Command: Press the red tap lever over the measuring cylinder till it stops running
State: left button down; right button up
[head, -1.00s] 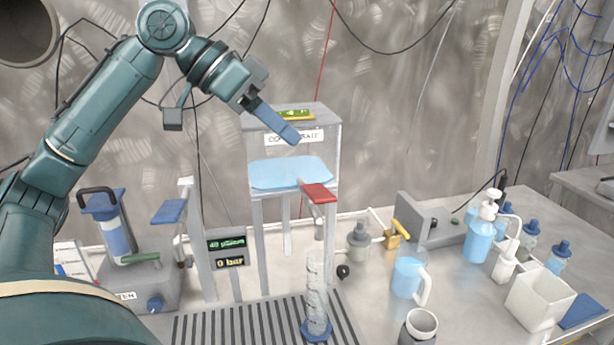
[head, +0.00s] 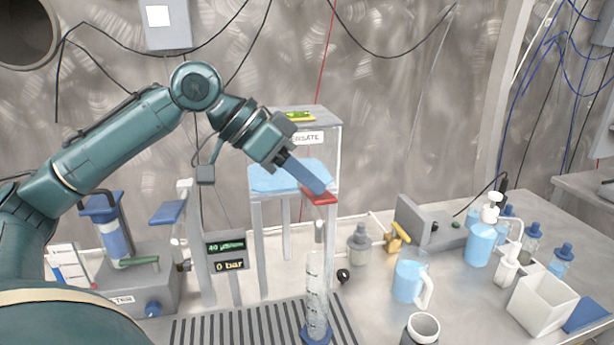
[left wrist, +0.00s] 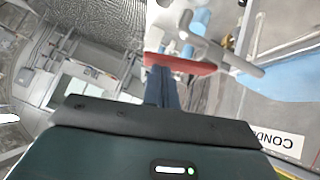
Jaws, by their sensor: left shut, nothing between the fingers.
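The red tap lever (head: 320,197) sticks out at the front of the tank stand (head: 255,225), below the blue water tank (head: 268,178). The clear measuring cylinder (head: 316,290) stands upright on its blue base below the tap, on the slatted drain grate. My left gripper (head: 322,190) is shut and empty, its fingertips at the lever's top; whether they touch it I cannot tell. In the left wrist view the red lever (left wrist: 180,64) lies across the tips of the shut fingers (left wrist: 160,72). Any water stream is too faint to make out. My right gripper is not in view.
A clear jug (head: 408,280) with a handle and a grey cup (head: 420,328) stand right of the cylinder. A pump bottle (head: 480,243) and a white bin (head: 540,303) are further right. A small display (head: 227,255) stands left of the tank stand.

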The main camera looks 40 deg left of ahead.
pick_arm(q)
jog(key=shift+s+d+f+m+t+y, duration=0.25)
jog(key=shift+f+m+t+y, duration=0.05)
jog(key=shift+f+y, duration=0.1)
jog(key=shift+s+d+f+m+t+y, duration=0.2)
jog(key=shift+d+f+m+t+y, duration=0.1)
jog(key=shift+f+y, duration=0.1)
dwell(0.6)
jog(key=shift+a, duration=0.1)
dwell(0.8)
dwell(2.6)
